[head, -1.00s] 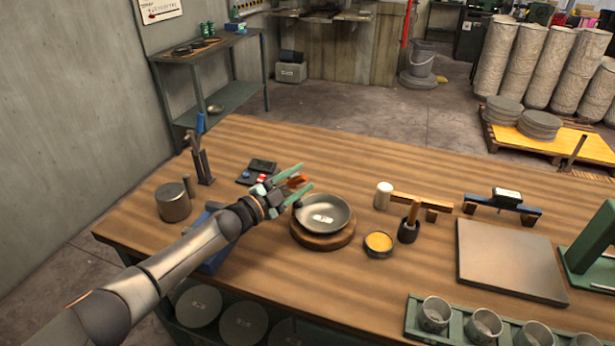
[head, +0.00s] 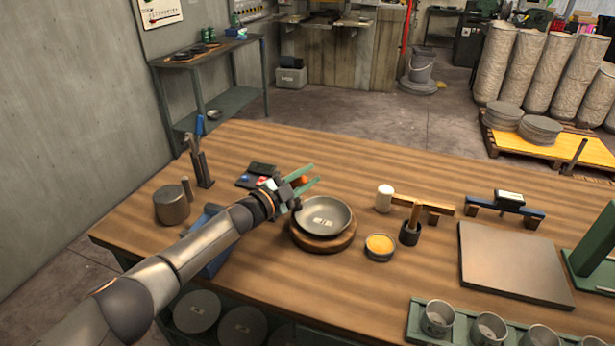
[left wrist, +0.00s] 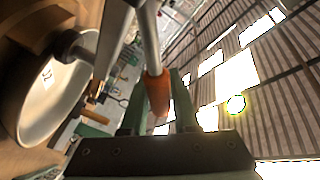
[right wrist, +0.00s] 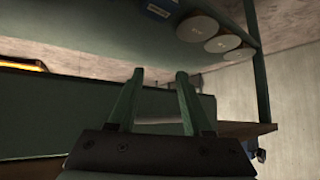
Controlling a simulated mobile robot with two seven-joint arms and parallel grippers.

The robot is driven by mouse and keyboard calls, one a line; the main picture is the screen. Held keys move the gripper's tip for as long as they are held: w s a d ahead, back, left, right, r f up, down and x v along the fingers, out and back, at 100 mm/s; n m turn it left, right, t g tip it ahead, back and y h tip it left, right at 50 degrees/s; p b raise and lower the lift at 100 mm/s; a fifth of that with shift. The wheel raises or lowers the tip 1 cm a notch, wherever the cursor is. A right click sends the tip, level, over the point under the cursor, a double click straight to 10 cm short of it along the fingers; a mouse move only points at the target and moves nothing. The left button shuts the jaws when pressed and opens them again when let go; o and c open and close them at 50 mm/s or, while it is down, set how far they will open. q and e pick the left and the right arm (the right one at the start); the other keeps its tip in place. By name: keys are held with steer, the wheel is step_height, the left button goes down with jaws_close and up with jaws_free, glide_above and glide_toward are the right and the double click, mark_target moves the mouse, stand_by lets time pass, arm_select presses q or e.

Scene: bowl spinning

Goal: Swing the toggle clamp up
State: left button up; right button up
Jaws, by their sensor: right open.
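The toggle clamp shows best in the left wrist view, with a grey metal lever ending in an orange grip (left wrist: 158,95). A dark round foot (left wrist: 66,46) is at or near the metal bowl (left wrist: 45,100); whether it touches is unclear. In the head view the bowl (head: 325,215) sits on a round wooden base (head: 322,243), and the orange tip (head: 304,180) shows beside it. My left gripper (head: 310,175) is open, its green fingers on either side of the orange grip. My right gripper (right wrist: 158,75) is open and empty, below the table's level.
A small bowl of yellow material (head: 380,244), a dark pot with a wooden handle (head: 410,232) and a white cylinder (head: 384,198) stand right of the bowl. A metal canister (head: 171,205) stands left. The table's back middle is clear.

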arm_select(q)
jaws_close()
stand_by(1.0)
